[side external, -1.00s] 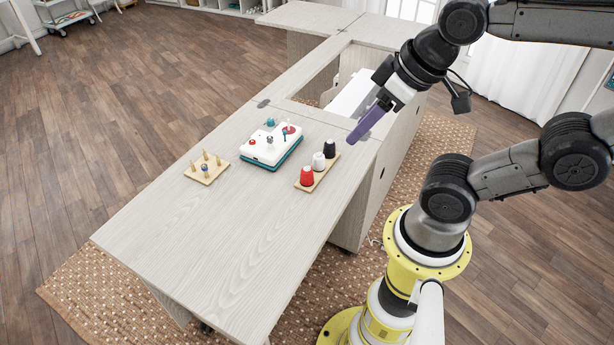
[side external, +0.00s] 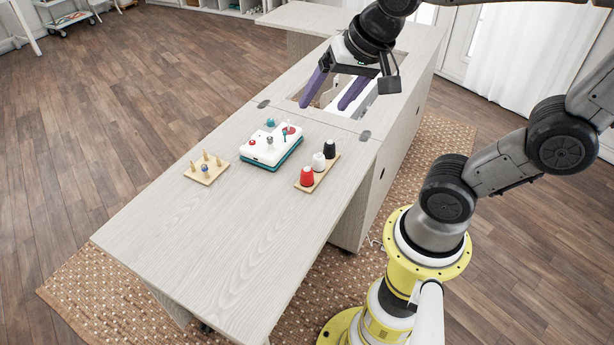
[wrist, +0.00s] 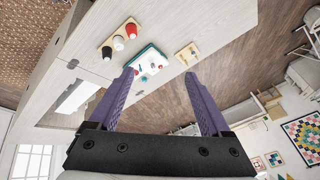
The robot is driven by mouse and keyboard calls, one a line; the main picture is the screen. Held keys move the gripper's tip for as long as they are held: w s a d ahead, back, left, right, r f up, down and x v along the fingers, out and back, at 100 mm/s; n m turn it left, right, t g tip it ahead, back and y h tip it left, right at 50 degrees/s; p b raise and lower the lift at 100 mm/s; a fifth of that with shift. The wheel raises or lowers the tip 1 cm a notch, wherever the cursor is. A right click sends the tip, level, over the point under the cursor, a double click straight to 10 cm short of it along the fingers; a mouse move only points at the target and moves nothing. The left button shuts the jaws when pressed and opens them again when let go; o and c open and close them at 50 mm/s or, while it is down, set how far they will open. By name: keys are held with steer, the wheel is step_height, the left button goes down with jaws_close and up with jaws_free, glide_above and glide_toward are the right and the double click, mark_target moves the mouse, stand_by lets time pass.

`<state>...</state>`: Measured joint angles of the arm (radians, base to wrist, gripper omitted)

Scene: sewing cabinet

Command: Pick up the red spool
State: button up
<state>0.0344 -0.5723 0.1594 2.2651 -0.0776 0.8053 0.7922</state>
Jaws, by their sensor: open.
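The red spool (side external: 307,176) stands upright at the near end of a small wooden rack (side external: 326,171), in a row with a white spool (side external: 318,161) and a black spool (side external: 330,149). In the wrist view the red spool (wrist: 131,30) is at the upper left, beyond my fingers. My gripper (side external: 326,92) is open and empty, its purple fingers spread wide. It is above the cabinet opening, behind and well apart from the spools. The gripper (wrist: 160,74) also shows in the wrist view with nothing between its fingers.
A white and teal bobbin device (side external: 270,147) stands left of the rack. A small pegged wooden board (side external: 206,168) is farther left. The cabinet top (side external: 220,235) is clear toward the front. An opening with a white machine lies behind.

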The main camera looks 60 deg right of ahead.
steer(key=w+d+f+m+g, duration=0.35)
steer(key=w+f+m, duration=0.25)
steer(key=w+f, duration=0.2)
steer(key=g, duration=0.2)
glide_toward(307, 172)
steer(key=shift+m+h, duration=0.3)
steer(key=shift+m, duration=0.1)
steer(key=f, duration=0.3)
steer(key=d+f, duration=0.1)
steer(key=f, duration=0.7)
steer(key=shift+w+d+f, duration=0.15)
steer(key=shift+w+d, duration=0.15)
steer(key=shift+d, duration=0.05)
jaws_close()
